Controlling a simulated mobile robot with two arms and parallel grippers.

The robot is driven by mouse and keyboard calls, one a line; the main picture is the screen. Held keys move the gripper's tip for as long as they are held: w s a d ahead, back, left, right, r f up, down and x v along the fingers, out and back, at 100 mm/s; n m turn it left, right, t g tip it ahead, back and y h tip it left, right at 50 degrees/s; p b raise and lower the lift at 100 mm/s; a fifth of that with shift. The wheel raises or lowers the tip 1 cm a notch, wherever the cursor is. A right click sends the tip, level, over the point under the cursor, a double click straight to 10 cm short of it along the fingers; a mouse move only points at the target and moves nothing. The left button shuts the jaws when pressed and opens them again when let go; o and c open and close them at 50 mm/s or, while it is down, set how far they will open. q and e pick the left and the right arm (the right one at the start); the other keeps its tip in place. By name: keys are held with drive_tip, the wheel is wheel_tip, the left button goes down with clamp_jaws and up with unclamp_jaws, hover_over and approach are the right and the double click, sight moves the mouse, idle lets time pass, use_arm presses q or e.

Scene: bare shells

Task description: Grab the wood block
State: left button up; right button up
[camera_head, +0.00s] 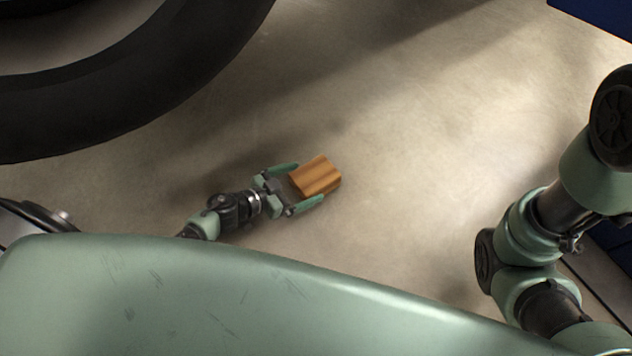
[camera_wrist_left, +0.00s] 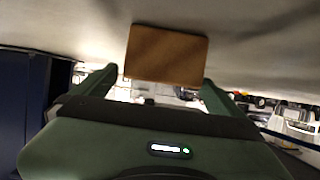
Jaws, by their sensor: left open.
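The wood block (camera_head: 317,175) is a small brown block with visible grain, lying on the floor near the middle of the head view. My left gripper (camera_head: 310,184) is open, low by the floor, with one finger on each side of the block's near part. In the left wrist view the block (camera_wrist_left: 166,55) sits in front of the palm, across the gap between the two open fingers (camera_wrist_left: 160,84). I cannot tell whether either finger touches it. My right arm shows at the right of the head view, but its gripper is not in view.
A large black tire (camera_head: 130,95) stands at the upper left of the head view. A dark blue object (camera_head: 600,18) is at the upper right corner. The pale concrete floor (camera_head: 430,130) around and beyond the block is clear.

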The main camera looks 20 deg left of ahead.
sight(315, 178)
use_arm(q)
drive_tip(key=b+x, duration=0.2)
drive_tip(key=f+b+x, duration=0.1)
drive_tip(key=x, duration=0.1)
drive_tip(key=shift+w+f+b, duration=0.1)
drive_tip(key=shift+b, duration=0.25)
drive_tip(key=shift+w+d, duration=0.25)
drive_tip(key=shift+w, duration=0.1)
drive_tip(key=c, duration=1.7)
